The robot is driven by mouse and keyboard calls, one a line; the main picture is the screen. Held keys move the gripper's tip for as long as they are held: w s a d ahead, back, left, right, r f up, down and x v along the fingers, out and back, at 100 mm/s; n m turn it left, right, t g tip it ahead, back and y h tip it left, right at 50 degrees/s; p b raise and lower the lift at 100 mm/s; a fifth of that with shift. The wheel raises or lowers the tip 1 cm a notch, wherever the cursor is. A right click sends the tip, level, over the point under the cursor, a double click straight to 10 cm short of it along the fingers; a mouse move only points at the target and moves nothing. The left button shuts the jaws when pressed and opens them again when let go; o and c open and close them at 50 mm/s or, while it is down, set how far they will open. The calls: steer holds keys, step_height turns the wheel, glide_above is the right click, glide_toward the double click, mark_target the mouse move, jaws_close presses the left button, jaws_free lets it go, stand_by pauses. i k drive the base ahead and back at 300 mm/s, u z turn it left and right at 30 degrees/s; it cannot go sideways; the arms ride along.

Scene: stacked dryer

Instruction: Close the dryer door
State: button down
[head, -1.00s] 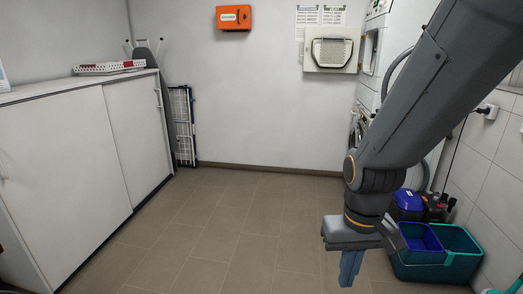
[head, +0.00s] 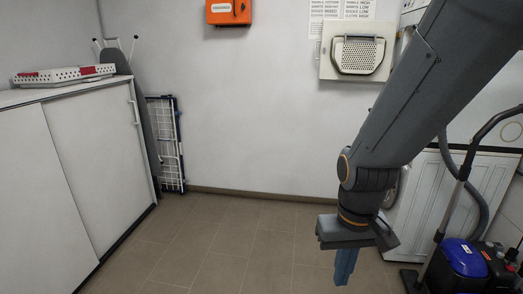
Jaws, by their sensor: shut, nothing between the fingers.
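The dryer door appears to be the cream, roughly square panel (head: 328,66) with a rounded grille, high at the right of the middle. It stands open, its inner face towards me, in front of the wall notices. The stacked dryer (head: 411,18) is at its right, mostly hidden by my arm and cut by the top edge. My gripper (head: 344,268) hangs low, fingers pointing down and shut, holding nothing. In the picture it is well below the door and apart from it.
A white machine (head: 459,195) stands below the dryer, partly behind my arm. A vacuum cleaner (head: 465,258) and its upright tube are at lower right. A white cabinet (head: 95,150) lines the left; a folded drying rack (head: 165,140) leans behind it. The middle floor is clear.

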mark_target(339, 60)
steer(key=z, duration=0.05)
steer(key=i, duration=1.8)
steer(key=z, duration=0.25)
steer(key=i, duration=1.8)
steer(key=z, duration=0.1)
